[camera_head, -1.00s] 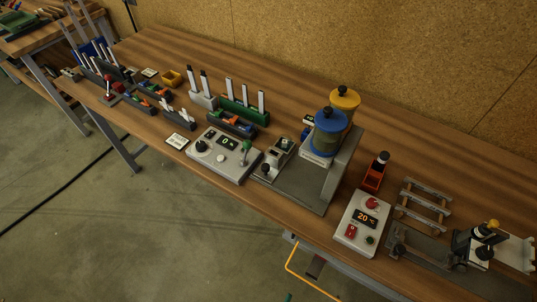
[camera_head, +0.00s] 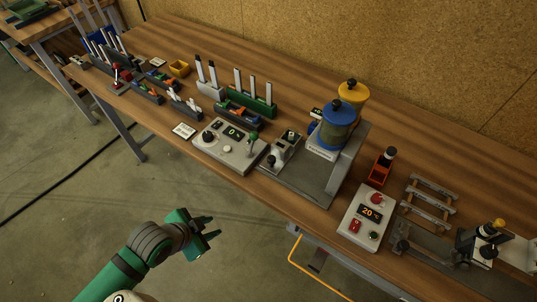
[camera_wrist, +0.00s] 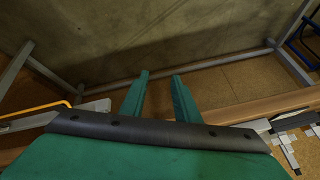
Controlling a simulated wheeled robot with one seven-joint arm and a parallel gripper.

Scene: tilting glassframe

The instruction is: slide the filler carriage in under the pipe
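The filler station has a blue-topped tank (camera_head: 332,128) and a yellow-topped tank (camera_head: 352,95) on a grey stand in the middle of the bench. A small grey block with a black knob (camera_head: 280,152), which looks like the filler carriage, sits on the station's base at the left of the tanks. The pipe itself is too small or hidden to make out. My gripper (camera_head: 211,227) is low in front of the bench, over the floor, apart from the carriage. Its fingers (camera_wrist: 159,88) are spread with nothing between them in the wrist view.
A control box with a green-knobbed lever (camera_head: 232,150) stands left of the station. A white box with a red knob (camera_head: 364,215) and a metal rack (camera_head: 430,203) stand to its right. A yellow bar (camera_head: 296,262) hangs below the bench edge. Open floor lies in front.

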